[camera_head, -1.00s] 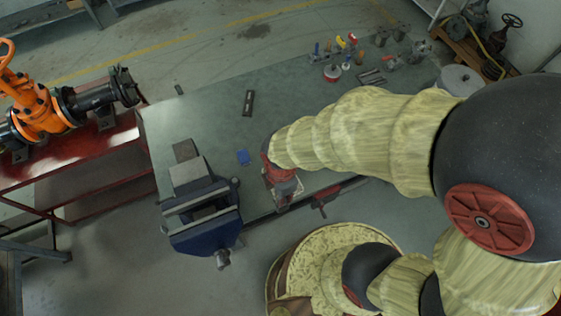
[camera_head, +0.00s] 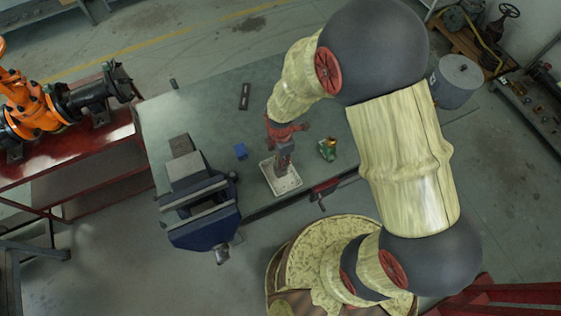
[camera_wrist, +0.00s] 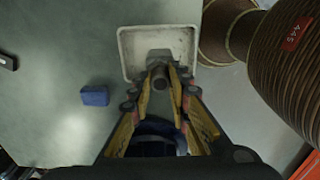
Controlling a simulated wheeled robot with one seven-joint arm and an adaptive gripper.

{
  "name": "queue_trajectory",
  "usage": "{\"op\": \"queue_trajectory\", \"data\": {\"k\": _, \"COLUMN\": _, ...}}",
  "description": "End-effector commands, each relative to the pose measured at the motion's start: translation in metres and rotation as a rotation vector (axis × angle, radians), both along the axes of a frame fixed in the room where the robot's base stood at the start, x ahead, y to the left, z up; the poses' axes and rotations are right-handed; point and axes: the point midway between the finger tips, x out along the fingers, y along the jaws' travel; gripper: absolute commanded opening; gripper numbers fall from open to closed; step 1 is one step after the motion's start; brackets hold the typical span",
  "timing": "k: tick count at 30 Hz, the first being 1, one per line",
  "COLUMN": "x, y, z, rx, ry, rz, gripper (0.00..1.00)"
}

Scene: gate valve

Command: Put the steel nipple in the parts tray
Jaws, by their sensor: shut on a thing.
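The parts tray (camera_head: 289,188) is a shallow pale tray near the bench's front edge. In the wrist view its white rim (camera_wrist: 124,50) shows ahead of my fingertips. My gripper (camera_head: 284,152) points down over the tray. In the wrist view my gripper (camera_wrist: 160,85) is shut on a short dark grey cylinder, the steel nipple (camera_wrist: 160,78). The nipple overlaps the tray's near side in that view; I cannot tell whether it touches the tray. A grey shape shows just beyond it, partly hidden.
A blue block (camera_head: 240,151) lies left of the tray, also in the wrist view (camera_wrist: 95,95). A blue vise (camera_head: 203,220) stands at the front left of the bench (camera_head: 205,115). A green object (camera_head: 327,149) is right of the tray. A dark flat piece (camera_head: 244,96) lies further back.

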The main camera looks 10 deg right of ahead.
Motion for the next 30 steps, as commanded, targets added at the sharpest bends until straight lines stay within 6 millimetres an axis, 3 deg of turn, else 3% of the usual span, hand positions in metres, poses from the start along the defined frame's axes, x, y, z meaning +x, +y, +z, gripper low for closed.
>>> {"op": "queue_trajectory", "data": {"k": 9, "x": 0.005, "y": -0.001, "z": -0.034, "rx": 0.0, "ry": 0.0, "rz": 0.0, "gripper": 0.0}}
{"op": "queue_trajectory", "data": {"k": 21, "x": 0.005, "y": -0.001, "z": -0.039, "rx": 0.0, "ry": -0.001, "rz": 0.0, "gripper": 0.0}}
{"op": "queue_trajectory", "data": {"k": 22, "x": 0.004, "y": -0.001, "z": -0.039, "rx": 0.0, "ry": 0.0, "rz": 0.0, "gripper": 0.2}}
{"op": "queue_trajectory", "data": {"k": 30, "x": 0.004, "y": -0.001, "z": -0.038, "rx": 0.0, "ry": 0.0, "rz": 0.0, "gripper": 0.35}}
